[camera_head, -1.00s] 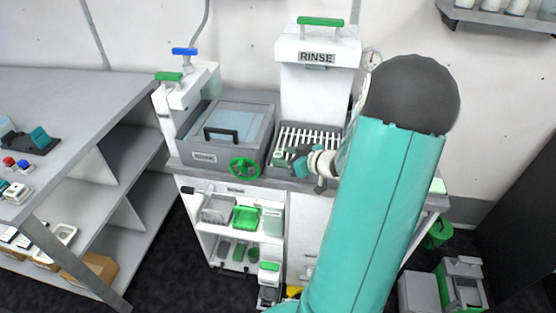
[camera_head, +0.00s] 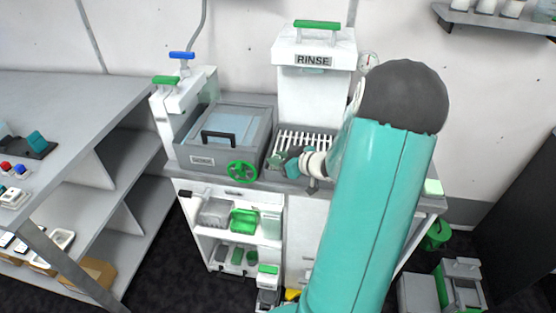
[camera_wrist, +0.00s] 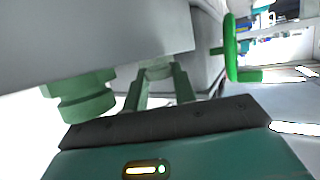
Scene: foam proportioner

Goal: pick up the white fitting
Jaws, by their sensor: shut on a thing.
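My gripper (camera_head: 283,160) is at the front of the slatted rack (camera_head: 306,137) below the RINSE unit (camera_head: 313,60). In the wrist view its two pale green fingers (camera_wrist: 160,82) are closed around a small pale, round piece, which I take for the white fitting (camera_wrist: 158,70). Only part of that fitting shows between the fingertips, against a large grey surface (camera_wrist: 100,35). I cannot tell whether it touches that surface. In the head view the fitting is too small to make out.
A green stepped round part (camera_wrist: 80,97) is close to the left of my fingers. A green handwheel (camera_head: 242,171) is on the front of the grey lidded tank (camera_head: 265,115), left of my gripper. Shelves with green and white containers (camera_head: 243,220) stand below.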

